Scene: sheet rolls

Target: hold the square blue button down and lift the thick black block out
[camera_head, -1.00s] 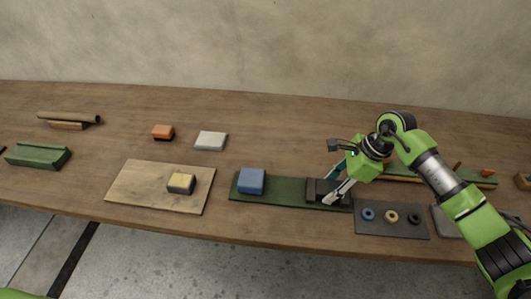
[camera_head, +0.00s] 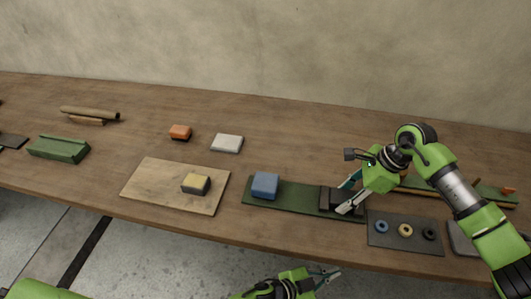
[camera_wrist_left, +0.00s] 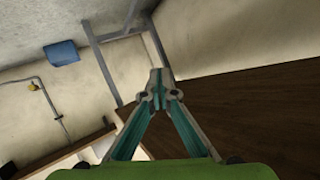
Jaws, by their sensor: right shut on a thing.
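The square blue button (camera_head: 265,184) is a raised blue block on the left part of a long dark green board (camera_head: 292,197). The thick black block (camera_head: 328,197) sits at the board's right end, partly hidden by my right gripper. My right gripper (camera_head: 347,203) is shut on the black block. I cannot tell whether the block is raised from the board. My left gripper (camera_head: 330,277) is low in the head view, in front of the table edge and apart from the button. In the left wrist view its fingertips (camera_wrist_left: 157,78) meet, with nothing between them.
A wooden board (camera_head: 150,190) with a yellow-topped block (camera_head: 196,184) lies left of the button. A dark plate (camera_head: 406,246) with rings lies close right of the black block. Orange (camera_head: 181,132) and white (camera_head: 227,143) blocks stand behind. Bare tabletop lies behind the green board.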

